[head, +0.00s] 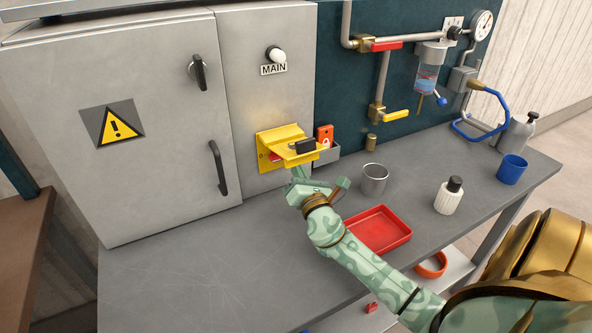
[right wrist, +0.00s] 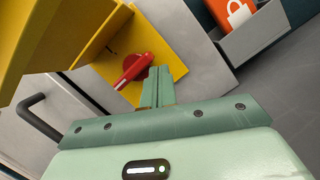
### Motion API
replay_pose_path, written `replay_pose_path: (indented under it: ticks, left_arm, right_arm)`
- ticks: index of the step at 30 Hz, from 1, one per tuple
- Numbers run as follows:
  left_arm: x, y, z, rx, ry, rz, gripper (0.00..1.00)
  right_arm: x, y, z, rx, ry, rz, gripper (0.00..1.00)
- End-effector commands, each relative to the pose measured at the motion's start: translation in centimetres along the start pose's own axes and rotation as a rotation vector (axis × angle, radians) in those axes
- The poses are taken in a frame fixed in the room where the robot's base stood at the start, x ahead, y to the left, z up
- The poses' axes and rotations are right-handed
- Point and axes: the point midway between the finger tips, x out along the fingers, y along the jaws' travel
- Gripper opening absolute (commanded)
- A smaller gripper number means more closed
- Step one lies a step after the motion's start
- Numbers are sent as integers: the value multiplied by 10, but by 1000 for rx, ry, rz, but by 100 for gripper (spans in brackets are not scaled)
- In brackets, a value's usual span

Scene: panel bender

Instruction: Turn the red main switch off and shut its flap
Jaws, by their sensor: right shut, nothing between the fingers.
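The red main switch (right wrist: 132,70) shows on its yellow plate (right wrist: 104,58) in the right wrist view, its bar-shaped handle slanting across a red disc. In the head view the yellow flap (head: 292,152) stands out from the panel, open, with a dark block on it, and hides most of the switch. The flap (right wrist: 40,35) also fills the upper left of the wrist view. My right gripper (head: 297,174) is shut and empty, just below the flap. Its fingertips (right wrist: 160,72) are right beside the handle's end; I cannot tell whether they touch. My left gripper is not in view.
A grey holder (head: 327,156) with a red padlock-marked tag (head: 325,136) is fixed right of the flap. A metal cup (head: 374,179), red tray (head: 378,230), white bottle (head: 449,196) and blue cup (head: 511,170) stand on the bench. The bench's left part is clear.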

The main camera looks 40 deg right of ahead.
Motion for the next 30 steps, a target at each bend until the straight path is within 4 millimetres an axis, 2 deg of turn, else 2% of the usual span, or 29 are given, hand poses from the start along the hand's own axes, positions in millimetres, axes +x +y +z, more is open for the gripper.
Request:
replay_pose_path:
  ticks: [17, 20, 27, 30]
  left_arm:
    - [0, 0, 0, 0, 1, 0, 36]
    - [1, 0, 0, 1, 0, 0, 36]
    - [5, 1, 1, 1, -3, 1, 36]
    - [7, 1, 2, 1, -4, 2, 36]
  right_arm:
    - [-1, 0, 0, 0, 1, 0, 0]
    - [-11, 0, -1, 1, 2, 0, 0]
    - [-55, -1, -1, 0, 3, -1, 0]
    - [-68, -1, -1, 0, 3, 0, 0]
